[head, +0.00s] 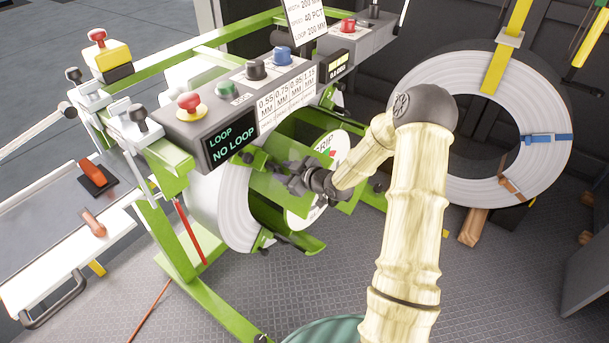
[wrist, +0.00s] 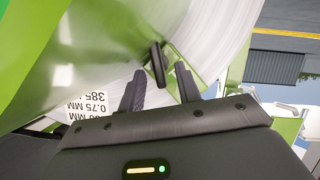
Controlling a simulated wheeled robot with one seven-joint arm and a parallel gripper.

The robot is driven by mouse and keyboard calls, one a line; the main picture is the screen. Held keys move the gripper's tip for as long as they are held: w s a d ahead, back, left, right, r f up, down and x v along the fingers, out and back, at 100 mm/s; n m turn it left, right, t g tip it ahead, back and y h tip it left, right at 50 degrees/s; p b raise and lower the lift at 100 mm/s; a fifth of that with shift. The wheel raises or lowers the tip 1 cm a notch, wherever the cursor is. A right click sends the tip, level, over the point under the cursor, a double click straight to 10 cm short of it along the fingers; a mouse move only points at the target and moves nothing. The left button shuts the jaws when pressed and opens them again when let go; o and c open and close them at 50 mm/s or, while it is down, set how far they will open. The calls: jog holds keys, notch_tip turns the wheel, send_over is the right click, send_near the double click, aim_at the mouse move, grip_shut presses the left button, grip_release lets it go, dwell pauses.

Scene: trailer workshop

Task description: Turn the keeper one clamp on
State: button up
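The green decoiler carries a coil of pale strip (head: 228,205), with green keeper arms and dark knobs around its face. One keeper (head: 310,243) shows at the lower side of the coil. My gripper (head: 283,175) reaches in front of the coil from the right. In the wrist view my gripper (wrist: 159,76) has its two dark fingers apart. A dark clamp handle (wrist: 158,63) stands between and just beyond the fingertips, close to the right finger; I cannot tell whether they touch. Which numbered keeper it belongs to is not readable.
A control box with a "NO LOOP" display (head: 232,140) stands above the coil. A strapped spare coil (head: 540,170) stands at the right. A feed table (head: 50,225) is at the left. Open grey floor (head: 215,275) shows in front.

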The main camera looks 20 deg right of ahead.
jog(key=v, duration=1.6)
jog(key=shift+s+d+r+p, duration=0.15)
jog(key=shift+s+d+p, duration=0.05)
jog(key=shift+s+p, duration=0.1)
jog(key=shift+w+b, duration=0.1)
jog(key=shift+b, duration=0.3)
jog(key=shift+w+a+r+b, duration=0.25)
jog(key=shift+r+b, duration=0.2)
jog(key=shift+b, duration=0.35)
jog(key=shift+a, duration=0.1)
jog(key=b+x, duration=0.1)
jog(key=x, duration=1.6)
